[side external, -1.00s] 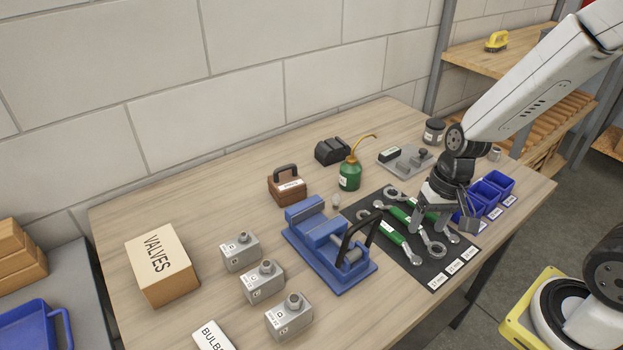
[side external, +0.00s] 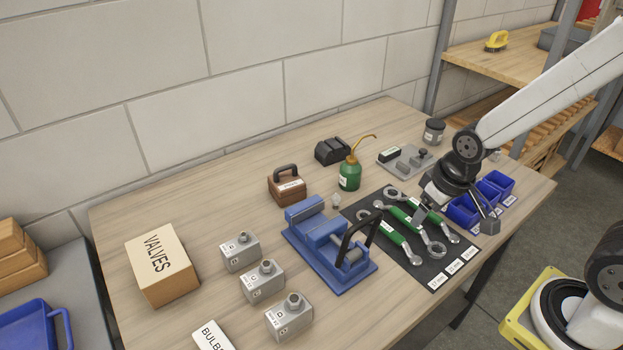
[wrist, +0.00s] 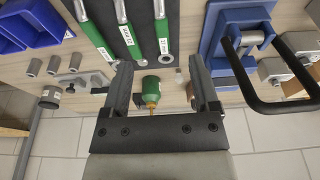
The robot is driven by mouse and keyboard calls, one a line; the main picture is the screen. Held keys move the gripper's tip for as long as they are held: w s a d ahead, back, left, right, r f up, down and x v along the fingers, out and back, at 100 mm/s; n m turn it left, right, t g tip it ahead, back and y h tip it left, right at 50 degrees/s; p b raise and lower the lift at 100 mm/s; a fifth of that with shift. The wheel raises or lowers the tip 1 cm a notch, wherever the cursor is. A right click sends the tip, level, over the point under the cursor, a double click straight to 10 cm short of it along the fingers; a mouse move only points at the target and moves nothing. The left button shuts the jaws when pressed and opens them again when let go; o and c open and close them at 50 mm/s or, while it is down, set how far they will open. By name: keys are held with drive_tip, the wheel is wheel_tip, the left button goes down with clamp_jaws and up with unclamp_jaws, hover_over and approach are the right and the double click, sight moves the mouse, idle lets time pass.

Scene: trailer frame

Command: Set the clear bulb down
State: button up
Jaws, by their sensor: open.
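The clear bulb (side external: 336,200) sits on the wooden bench, between the blue vise (side external: 327,240) and the green oil can (side external: 350,174). It looks small and pale; its exact pose is hard to tell. My gripper (side external: 455,217) is open and empty over the dark mat (side external: 430,272) with the green-handled wrenches, well to the right of the bulb. In the wrist view, my gripper (wrist: 158,68) has its two fingers wide apart, with the oil can (wrist: 151,88) showing between them beyond the tips. A pale shape beside the right finger there may be the bulb.
Blue bins (side external: 462,209) stand right of the mat. A brown handled block (side external: 287,186), a black block (side external: 332,151) and a grey plate fixture (side external: 405,160) stand at the back. Several grey metal blocks (side external: 262,282) and the VALVES box (side external: 160,265) are at left. Bench between them is clear.

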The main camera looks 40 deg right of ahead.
sight(336, 199)
drive_tip(key=w+n+y, duration=0.1)
drive_tip(key=w+n, duration=0.1)
drive_tip(key=w, duration=0.1)
drive_tip(key=w+f+n, duration=0.1)
drive_tip(key=w+n, duration=0.2)
drive_tip(key=w, duration=0.1)
drive_tip(key=w+f+n+y, duration=0.1)
drive_tip(key=w+n, duration=0.1)
drive_tip(key=w, duration=0.1)
drive_tip(key=shift+w+f+n+g+y, duration=0.1)
drive_tip(key=shift+w+n+g+y, duration=0.2)
drive_tip(key=shift+w+g, duration=0.1)
drive_tip(key=shift+w+d+f+n+t+y, duration=0.15)
drive_tip(key=shift+w+f+n+y, duration=0.4)
drive_tip(key=shift+w+n, duration=0.9)
drive_tip(key=shift+w+d+f+n+t+y, duration=0.1)
drive_tip(key=shift+w+f+n+t+y, duration=0.3)
drive_tip(key=shift+w+n, duration=1.1)
drive_tip(key=shift+w+d+f+n+t+y, duration=0.1)
drive_tip(key=shift+w+f+n+y, duration=0.65)
drive_tip(key=shift+w, duration=1.25)
drive_tip(key=shift+x, duration=1.25)
drive_tip(key=shift+a, duration=0.1)
drive_tip(key=shift+x, duration=2.55)
drive_tip(key=shift+c, duration=0.3)
